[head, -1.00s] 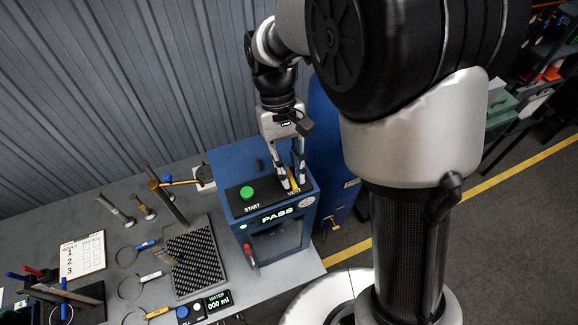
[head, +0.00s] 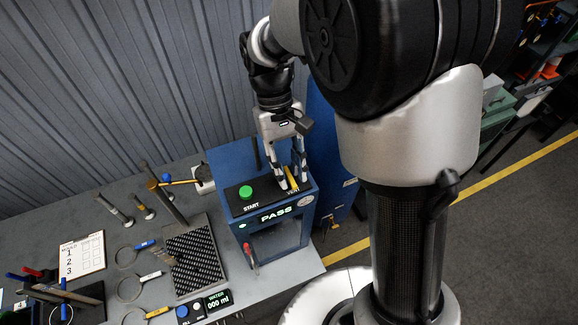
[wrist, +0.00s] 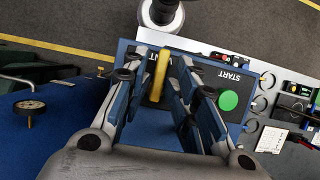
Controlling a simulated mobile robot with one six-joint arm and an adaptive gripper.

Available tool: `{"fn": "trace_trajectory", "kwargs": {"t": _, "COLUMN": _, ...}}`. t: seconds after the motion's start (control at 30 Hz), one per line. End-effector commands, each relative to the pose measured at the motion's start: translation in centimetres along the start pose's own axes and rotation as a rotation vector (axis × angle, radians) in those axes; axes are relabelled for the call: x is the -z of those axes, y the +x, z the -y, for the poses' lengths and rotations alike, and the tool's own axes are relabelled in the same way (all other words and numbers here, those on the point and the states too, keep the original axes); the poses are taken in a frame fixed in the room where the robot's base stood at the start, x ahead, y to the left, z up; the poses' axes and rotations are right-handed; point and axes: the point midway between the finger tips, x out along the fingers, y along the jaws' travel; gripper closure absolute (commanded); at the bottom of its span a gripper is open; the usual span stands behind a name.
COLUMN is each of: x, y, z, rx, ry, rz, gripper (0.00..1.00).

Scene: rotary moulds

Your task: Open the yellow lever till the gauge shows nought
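The yellow lever (head: 291,177) is on the black top panel of the blue machine, by the word VENT. In the wrist view the yellow lever (wrist: 159,76) stands lengthwise between my fingers, nearer the left one, with a gap on the right. My gripper (head: 290,182) is open over the panel, fingers pointing down; it also shows in the wrist view (wrist: 160,80). Whether the left finger touches the lever I cannot tell. A small round gauge (wrist: 29,106) shows at the left of the wrist view, over a blue surface, too small and slanted to read.
The green START button (head: 246,192) sits left of the lever on the blue machine (head: 236,160), whose front display (head: 277,215) reads PASS. A blue cabinet (head: 320,115) stands behind. The workbench (head: 95,225) at left holds tools, rings and a patterned mat.

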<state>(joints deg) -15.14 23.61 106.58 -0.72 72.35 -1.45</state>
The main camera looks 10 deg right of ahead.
Motion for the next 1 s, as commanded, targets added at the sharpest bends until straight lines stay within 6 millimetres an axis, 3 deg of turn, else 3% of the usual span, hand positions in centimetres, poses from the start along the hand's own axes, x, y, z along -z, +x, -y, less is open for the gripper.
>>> {"fn": "trace_trajectory", "kwargs": {"t": 0.43, "x": 0.1, "y": -0.8, "z": 0.0, "rx": 0.000, "ry": 0.001, "rz": -0.003, "gripper": 0.70}}
{"fn": "trace_trajectory", "kwargs": {"t": 0.8, "x": 0.1, "y": -8.2, "z": 0.0, "rx": 0.000, "ry": 0.000, "rz": -0.005, "gripper": 0.70}}
{"fn": "trace_trajectory", "kwargs": {"t": 1.0, "x": 0.1, "y": -11.1, "z": 0.0, "rx": 0.000, "ry": 0.000, "rz": -0.002, "gripper": 0.70}}
